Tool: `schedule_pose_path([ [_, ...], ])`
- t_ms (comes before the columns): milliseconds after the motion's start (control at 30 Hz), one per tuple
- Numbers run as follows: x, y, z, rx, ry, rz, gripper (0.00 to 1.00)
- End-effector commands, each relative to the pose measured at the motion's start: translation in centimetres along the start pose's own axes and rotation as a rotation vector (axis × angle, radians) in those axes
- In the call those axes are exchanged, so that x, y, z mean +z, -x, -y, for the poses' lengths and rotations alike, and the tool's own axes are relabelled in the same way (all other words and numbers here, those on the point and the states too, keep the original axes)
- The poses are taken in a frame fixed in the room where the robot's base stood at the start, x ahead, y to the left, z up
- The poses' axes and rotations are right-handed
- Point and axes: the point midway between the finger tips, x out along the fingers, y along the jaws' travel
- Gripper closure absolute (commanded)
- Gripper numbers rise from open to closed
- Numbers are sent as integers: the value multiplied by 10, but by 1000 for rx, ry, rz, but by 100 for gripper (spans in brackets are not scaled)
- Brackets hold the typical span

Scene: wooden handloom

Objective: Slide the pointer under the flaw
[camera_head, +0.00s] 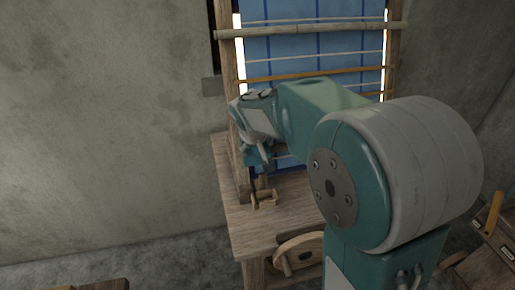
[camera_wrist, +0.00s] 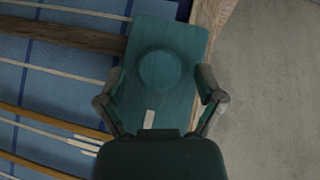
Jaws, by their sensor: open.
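The loom's blue cloth (camera_head: 330,50) with dark stripes hangs in the wooden frame. It fills the left of the wrist view (camera_wrist: 60,80). My gripper (camera_head: 258,158) is beside the loom's left post, over the table's back left. In the wrist view my gripper (camera_wrist: 160,90) is open, its two fingers apart. A flat teal piece with a round raised disc shows between the fingers; I cannot tell whether it is part of me. Small pale dashes (camera_wrist: 84,146) show near an orange rod (camera_wrist: 60,125); I cannot tell whether they are the flaw. I cannot pick out the pointer for sure.
The left post (camera_head: 228,80) and a round crossbar (camera_head: 310,31) frame the cloth. A small wooden fitting (camera_head: 264,198) sits on the loom table (camera_head: 285,212). A wooden wheel (camera_head: 297,255) is at its front. My arm hides the lower right cloth. Bare wall lies left.

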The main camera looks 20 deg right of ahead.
Motion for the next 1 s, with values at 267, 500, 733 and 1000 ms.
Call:
schedule_pose_path([
  [267, 0, -10, 0, 0, 1, -1, 13],
  [500, 0, -10, 0, 0, 0, -1, 67],
  [733, 0, -10, 0, -1, 0, 0, 100],
  [1000, 6, -17, -29, 0, -6, 4, 100],
])
